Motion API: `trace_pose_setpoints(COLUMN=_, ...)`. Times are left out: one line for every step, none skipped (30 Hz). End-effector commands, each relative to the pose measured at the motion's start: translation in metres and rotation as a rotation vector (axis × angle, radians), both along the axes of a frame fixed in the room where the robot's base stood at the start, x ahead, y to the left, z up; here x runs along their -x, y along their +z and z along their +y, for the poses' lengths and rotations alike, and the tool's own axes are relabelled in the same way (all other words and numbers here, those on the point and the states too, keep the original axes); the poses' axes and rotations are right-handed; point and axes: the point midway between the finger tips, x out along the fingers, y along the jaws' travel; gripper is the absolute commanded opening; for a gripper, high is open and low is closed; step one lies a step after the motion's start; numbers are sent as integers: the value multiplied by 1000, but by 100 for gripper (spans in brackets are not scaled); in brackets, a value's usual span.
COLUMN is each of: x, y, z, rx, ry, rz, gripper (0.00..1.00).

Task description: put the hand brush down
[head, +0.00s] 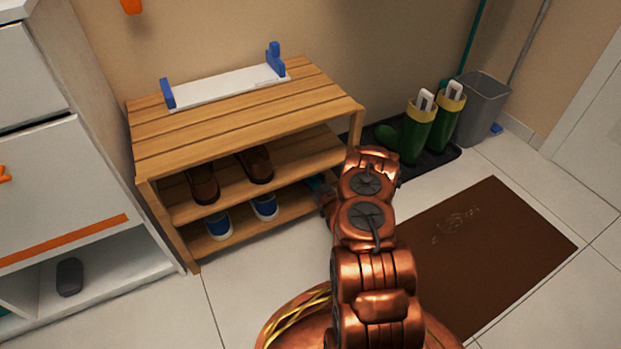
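My copper arm reaches forward to the right end of the wooden shoe rack (235,118). My gripper (326,193) is low beside the rack's open right side, at about the height of the lower shelf. Most of it is hidden behind my arm links, so its fingers cannot be made out. A small teal piece (317,184) shows right at the gripper, by the lower shelf; it may be part of the hand brush, but too little shows to be sure. I cannot tell whether it is held or resting on the shelf.
Brown shoes (203,185) stand on the middle shelf, blue shoes (218,224) on the bottom. A white rack with blue ends (225,88) lies on top. Green boots (418,130) and a grey bin (480,108) stand right, behind a brown mat (480,255). A white cabinet (75,170) is left.

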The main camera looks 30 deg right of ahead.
Motion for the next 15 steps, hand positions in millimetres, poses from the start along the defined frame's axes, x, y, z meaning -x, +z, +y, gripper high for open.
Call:
trace_pose_setpoints(x=0, y=-1, z=0, rx=1, ry=0, rz=0, gripper=9)
trace_pose_setpoints(x=0, y=-2, z=0, rx=1, ry=0, rz=0, gripper=9)
trace_pose_setpoints(x=0, y=-2, z=0, rx=1, ry=0, rz=-1, gripper=56)
trace_pose_setpoints(x=0, y=-2, z=0, rx=1, ry=0, rz=-1, gripper=59)
trace_pose_setpoints(x=0, y=-2, z=0, rx=1, ry=0, rz=-1, gripper=62)
trace_pose_setpoints(x=0, y=-2, z=0, rx=1, ry=0, rz=0, gripper=66)
trace_pose_setpoints(x=0, y=-2, z=0, rx=1, ry=0, rz=0, gripper=69)
trace_pose_setpoints(x=0, y=-2, z=0, rx=1, ry=0, rz=0, gripper=72)
trace_pose_setpoints(x=0, y=-2, z=0, rx=1, ry=0, rz=0, gripper=77)
trace_pose_setpoints(x=0, y=-2, z=0, rx=1, ry=0, rz=0, gripper=80)
trace_pose_setpoints(x=0, y=-2, z=0, rx=1, ry=0, rz=0, gripper=80)
trace_pose_setpoints(x=0, y=-2, z=0, rx=1, ry=0, rz=0, gripper=80)
trace_pose_setpoints(x=0, y=-2, z=0, rx=1, ry=0, rz=0, gripper=80)
trace_pose_setpoints(x=0, y=-2, z=0, rx=0, ry=0, rz=0, gripper=80)
trace_pose_setpoints(x=0, y=-2, z=0, rx=0, ry=0, rz=0, gripper=80)
